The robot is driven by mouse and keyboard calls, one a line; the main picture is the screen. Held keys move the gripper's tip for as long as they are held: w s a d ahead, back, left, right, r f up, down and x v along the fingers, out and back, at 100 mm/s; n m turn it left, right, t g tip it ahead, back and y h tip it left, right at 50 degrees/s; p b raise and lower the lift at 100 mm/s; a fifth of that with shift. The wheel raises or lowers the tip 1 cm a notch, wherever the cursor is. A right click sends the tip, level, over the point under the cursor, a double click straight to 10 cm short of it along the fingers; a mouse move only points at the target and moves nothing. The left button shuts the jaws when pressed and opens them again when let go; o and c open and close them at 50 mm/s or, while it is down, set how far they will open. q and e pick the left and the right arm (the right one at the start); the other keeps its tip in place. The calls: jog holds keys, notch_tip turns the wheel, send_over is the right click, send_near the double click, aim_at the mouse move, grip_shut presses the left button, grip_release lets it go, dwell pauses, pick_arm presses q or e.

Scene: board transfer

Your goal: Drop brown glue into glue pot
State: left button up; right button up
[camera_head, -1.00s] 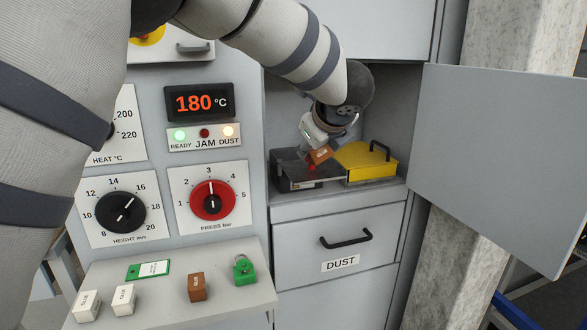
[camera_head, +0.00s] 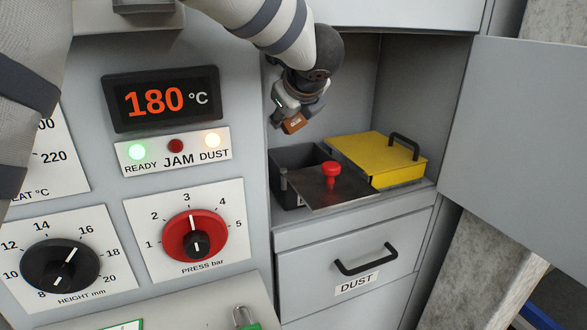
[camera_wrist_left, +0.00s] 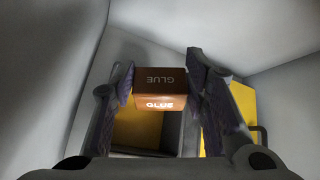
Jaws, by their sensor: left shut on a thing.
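My left gripper (camera_head: 290,112) is shut on a brown block of glue (camera_head: 295,123), held in the air inside the cabinet bay. The left wrist view shows the block (camera_wrist_left: 160,88), labelled GLUE, between the two fingers (camera_wrist_left: 163,82). Below the gripper stands a dark grey pot (camera_head: 290,158), its left part open. A grey metal lid (camera_head: 309,187) with a red knob (camera_head: 331,172) covers its right part. The left wrist view shows a yellow surface (camera_wrist_left: 140,130) between dark walls below the block. My right gripper is not in view.
A yellow lidded box (camera_head: 378,155) with a black handle stands right of the pot. The cabinet door (camera_head: 525,130) is open at the right. A dust drawer (camera_head: 350,250) lies below. The panel with knobs and a display (camera_head: 160,98) is at the left.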

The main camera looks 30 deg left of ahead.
pick_arm(q)
notch_tip(320, 180, down, 6)
jog(key=shift+w+a+r+b, duration=0.1)
jog(key=shift+b, duration=0.7)
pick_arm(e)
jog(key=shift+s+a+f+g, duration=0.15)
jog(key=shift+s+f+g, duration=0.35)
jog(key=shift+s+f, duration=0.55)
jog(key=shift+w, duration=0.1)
pick_arm(q)
jog(key=o, duration=1.2)
jog(key=shift+r, duration=0.1)
jog(key=v, duration=1.2)
